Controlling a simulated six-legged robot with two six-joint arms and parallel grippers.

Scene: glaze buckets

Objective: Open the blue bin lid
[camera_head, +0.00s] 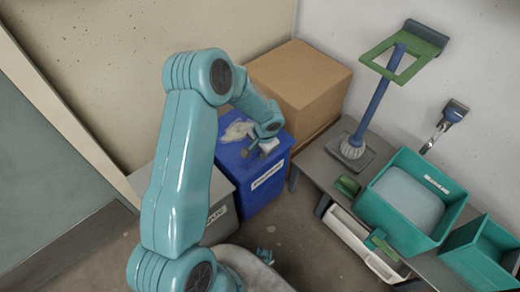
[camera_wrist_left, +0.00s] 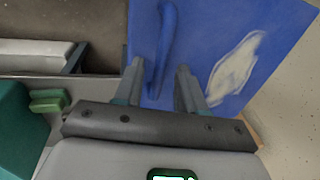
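The blue bin (camera_head: 265,190) stands on the floor with a white label on its front. Its blue lid (camera_head: 230,155) looks shut and has a pale patch on top. In the left wrist view the lid (camera_wrist_left: 205,40) fills the upper middle, with a raised blue handle (camera_wrist_left: 167,35) running toward the fingers. My left gripper (camera_head: 258,147) is over the lid. In the left wrist view its fingers (camera_wrist_left: 160,68) are apart, with the handle's near end between them; I cannot tell whether they touch it. My right gripper is not in view.
A grey labelled bin (camera_head: 220,212) stands left of the blue bin, partly behind my arm. A cardboard box (camera_head: 305,85) is behind it. A white drawer (camera_head: 360,240) sits below.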

